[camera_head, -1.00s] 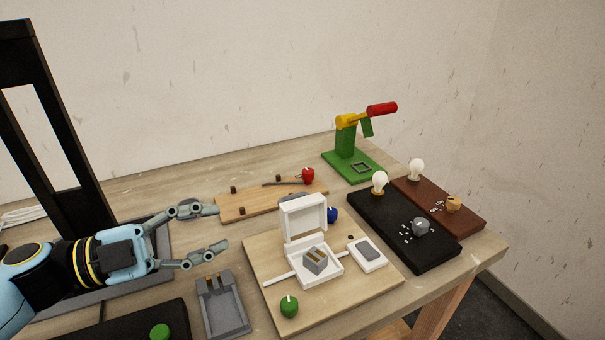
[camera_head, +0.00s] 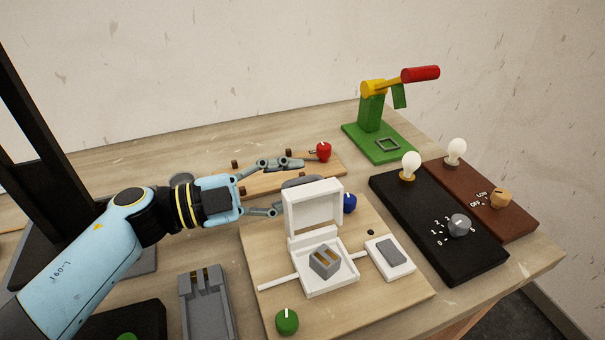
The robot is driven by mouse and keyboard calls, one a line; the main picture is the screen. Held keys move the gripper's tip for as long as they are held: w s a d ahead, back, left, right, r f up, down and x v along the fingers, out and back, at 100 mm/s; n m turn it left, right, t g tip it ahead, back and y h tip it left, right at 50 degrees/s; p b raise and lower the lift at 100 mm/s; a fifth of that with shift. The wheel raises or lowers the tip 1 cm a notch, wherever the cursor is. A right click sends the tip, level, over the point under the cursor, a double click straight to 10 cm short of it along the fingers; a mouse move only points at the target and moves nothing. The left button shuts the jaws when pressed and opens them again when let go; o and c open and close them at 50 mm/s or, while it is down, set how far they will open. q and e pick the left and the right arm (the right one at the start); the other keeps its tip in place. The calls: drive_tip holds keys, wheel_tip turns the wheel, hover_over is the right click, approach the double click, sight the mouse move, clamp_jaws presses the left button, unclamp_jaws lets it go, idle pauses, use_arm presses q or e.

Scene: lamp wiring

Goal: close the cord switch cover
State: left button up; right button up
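The cord switch is a white box on a light wooden board (camera_head: 395,300). Its cover (camera_head: 314,207) stands upright, hinged open at the back of the box base (camera_head: 330,287). A grey block with brass-coloured strips (camera_head: 324,262) sits inside the base. A white cord (camera_head: 278,283) leaves the box on the left. My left gripper (camera_head: 286,187) is open and empty, with its fingers spread behind and to the left of the cover. One fingertip is close to the cover's left edge; whether it touches I cannot tell. My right gripper is out of view.
A white plate with a grey pad (camera_head: 390,251) lies right of the box. A green knob (camera_head: 287,321) and a blue knob (camera_head: 349,203) are nearby. A grey holder (camera_head: 206,305) stands left. Black (camera_head: 455,270) and brown (camera_head: 520,222) lamp boards and a green press (camera_head: 372,115) stand right.

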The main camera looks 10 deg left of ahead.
use_arm(q)
drive_tip(key=shift+x, duration=1.1)
drive_tip(key=shift+s, duration=0.1)
clamp_jaws()
drive_tip(key=shift+r, duration=0.15)
